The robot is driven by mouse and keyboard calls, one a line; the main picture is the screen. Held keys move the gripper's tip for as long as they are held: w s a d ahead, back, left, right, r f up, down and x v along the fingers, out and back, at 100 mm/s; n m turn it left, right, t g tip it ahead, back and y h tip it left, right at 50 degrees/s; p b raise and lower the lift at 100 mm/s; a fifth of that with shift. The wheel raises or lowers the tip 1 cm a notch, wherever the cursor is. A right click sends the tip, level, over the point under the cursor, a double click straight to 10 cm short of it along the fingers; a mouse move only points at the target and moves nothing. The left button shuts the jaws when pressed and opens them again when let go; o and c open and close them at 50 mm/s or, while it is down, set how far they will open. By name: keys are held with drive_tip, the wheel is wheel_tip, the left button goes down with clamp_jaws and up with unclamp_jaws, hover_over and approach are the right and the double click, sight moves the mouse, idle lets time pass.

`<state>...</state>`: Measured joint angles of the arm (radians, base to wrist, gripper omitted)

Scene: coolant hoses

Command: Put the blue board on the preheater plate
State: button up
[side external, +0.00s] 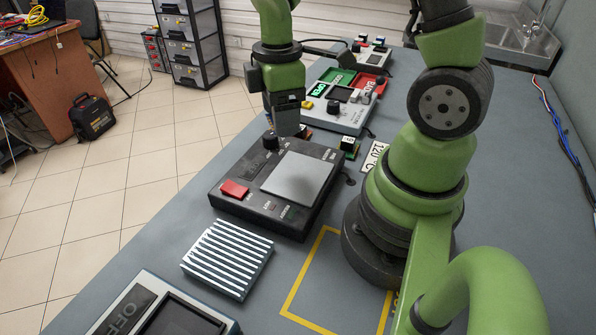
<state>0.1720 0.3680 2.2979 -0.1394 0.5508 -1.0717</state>
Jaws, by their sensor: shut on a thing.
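The preheater is a black box with a square grey plate (298,176), a red switch at its front left and a black knob at its far left corner. The plate looks bare. My gripper (287,128) is above the far edge of the preheater, pointing down. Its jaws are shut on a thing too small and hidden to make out. I cannot pick out a blue board clearly anywhere in this view.
A finned block (228,258) lies in front of the preheater, and a device marked OFF (165,312) at the bottom. A lit station (340,105) stands behind. The yellow outlined area (318,262) looks clear.

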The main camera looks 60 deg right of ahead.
hover_over(282, 171)
wheel_tip(282, 171, down, 5)
drive_tip(key=shift+s+f, duration=0.1)
drive_tip(key=shift+s, duration=0.05)
drive_tip(key=shift+f, duration=2.35)
drive_tip(key=o, duration=0.9)
drive_tip(key=shift+f, duration=0.1)
drive_tip(key=shift+o, duration=0.2)
wheel_tip(282, 171, up, 12)
drive_tip(key=shift+r, duration=0.1)
drive_tip(key=s+a+r+m+t+y, duration=0.1)
drive_tip(key=s+a+r+m+t, duration=0.2)
drive_tip(key=r+m, duration=0.3)
drive_tip(key=s+a+r+m+t+y, duration=0.1)
drive_tip(key=s+a+r+m+t, duration=0.2)
drive_tip(key=r, duration=0.5)
drive_tip(key=s+m+t, duration=0.1)
drive_tip(key=s+m, duration=0.1)
drive_tip(key=m, duration=0.1)
drive_tip(key=shift+a+r+m, duration=0.15)
drive_tip(key=shift+m, duration=0.25)
